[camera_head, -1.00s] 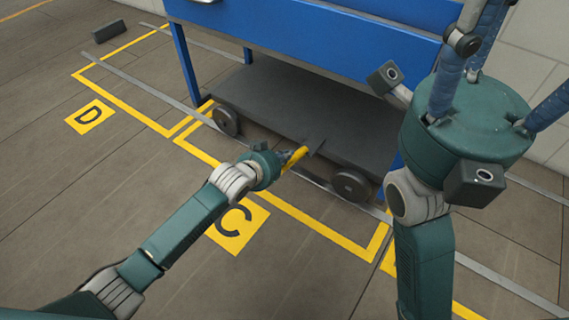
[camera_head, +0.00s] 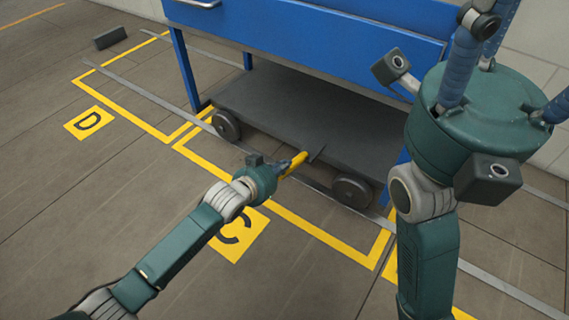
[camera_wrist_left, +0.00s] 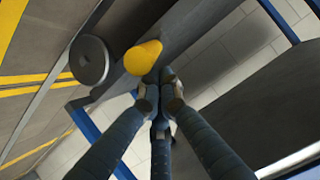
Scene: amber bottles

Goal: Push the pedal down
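The yellow pedal (camera_head: 294,164) sticks out from the lower front edge of the blue cart, between its two front wheels. In the left wrist view its rounded yellow end (camera_wrist_left: 143,57) is just beyond my fingertips. My left gripper (camera_head: 285,169) is at the pedal's outer end and partly covers it in the head view. In the left wrist view its blue fingers (camera_wrist_left: 160,78) come together at their tips with nothing held between them. Whether they touch the pedal is unclear. My right gripper (camera_head: 480,110) is raised at the right, its fingers spread and their tips cut off by the frame.
The blue cart (camera_head: 310,38) stands on wheels, with a dark lower shelf (camera_head: 285,105). Yellow floor lines and signs marked D (camera_head: 90,122) and C (camera_head: 233,234) lie in front. A dark block (camera_head: 110,38) lies at far left.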

